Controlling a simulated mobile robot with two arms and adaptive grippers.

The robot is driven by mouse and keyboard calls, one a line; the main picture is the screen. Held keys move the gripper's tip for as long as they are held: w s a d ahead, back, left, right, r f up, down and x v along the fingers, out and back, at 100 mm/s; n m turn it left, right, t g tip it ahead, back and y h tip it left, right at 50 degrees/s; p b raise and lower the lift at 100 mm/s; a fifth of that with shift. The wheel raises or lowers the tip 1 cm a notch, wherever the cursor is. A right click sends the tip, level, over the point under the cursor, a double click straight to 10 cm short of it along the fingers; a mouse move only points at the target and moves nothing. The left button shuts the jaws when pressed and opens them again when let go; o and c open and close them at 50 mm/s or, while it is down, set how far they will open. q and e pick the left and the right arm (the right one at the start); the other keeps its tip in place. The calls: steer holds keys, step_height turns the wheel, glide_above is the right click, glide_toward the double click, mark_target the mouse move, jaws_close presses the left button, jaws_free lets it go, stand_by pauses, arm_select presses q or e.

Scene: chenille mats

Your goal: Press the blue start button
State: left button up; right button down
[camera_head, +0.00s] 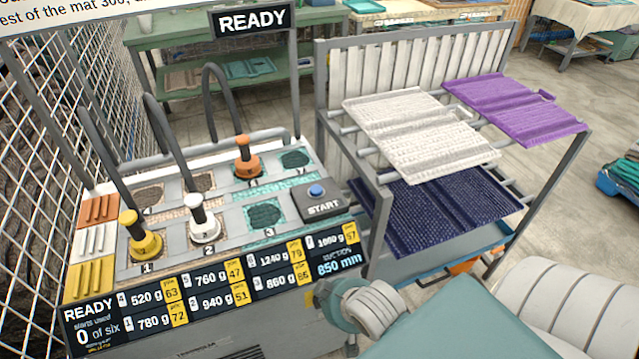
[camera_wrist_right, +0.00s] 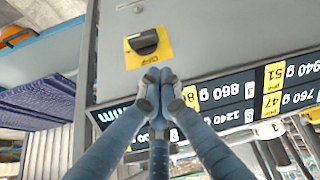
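The blue start button (camera_head: 316,190) sits on top of a dark box labelled START (camera_head: 322,208), at the right end of the grey machine top in the head view. It looks raised, and nothing touches it. The button is not in the right wrist view. In that view my right gripper (camera_wrist_right: 160,76) has its fingertips together and empty, over the machine's front below a yellow plate with a black knob (camera_wrist_right: 143,42). In the head view my right wrist shows at the machine's front right corner, below the START box; the fingertips are hard to make out. My left gripper is not in view.
A display panel (camera_head: 200,295) runs along the machine's front, reading READY and 0 of six. Yellow, white and orange plugs with hoses stand on the machine. A rack right of it carries white (camera_head: 420,130), purple (camera_head: 515,108) and dark blue (camera_head: 440,215) mats. Air above the START box is clear.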

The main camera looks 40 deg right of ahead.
steer(key=w+d+r+t, duration=0.1)
steer(key=w+d+r, duration=0.1)
steer(key=r, duration=0.1)
steer(key=w+d+r+m+t+h, duration=0.1)
steer(key=w+d+r, duration=0.1)
steer(key=w+r, duration=0.1)
steer(key=w+d+r+t, duration=0.2)
steer(key=r, duration=0.2)
steer(key=shift+w+m, duration=0.35)
steer(key=shift+m, duration=0.05)
steer(key=w+d+r+m+t+h, duration=0.1)
steer(key=w+d+r+t, duration=0.2)
steer(key=r, duration=0.6)
steer(key=shift+w+d+r+t+h, duration=0.2)
steer(key=shift+w+d+t+h, duration=0.2)
steer(key=shift+w+d, duration=0.55)
steer(key=shift+d, duration=0.1)
steer(key=p, duration=0.2)
glide_above(320, 192)
steer(key=shift+s+f, duration=0.25)
steer(key=shift+f, duration=0.9)
steer(key=f, duration=0.3)
steer(key=shift+w+f+p, duration=0.25)
steer(key=shift+p, duration=0.1)
steer(key=shift+s+f, duration=0.1)
steer(key=shift+f, duration=0.4)
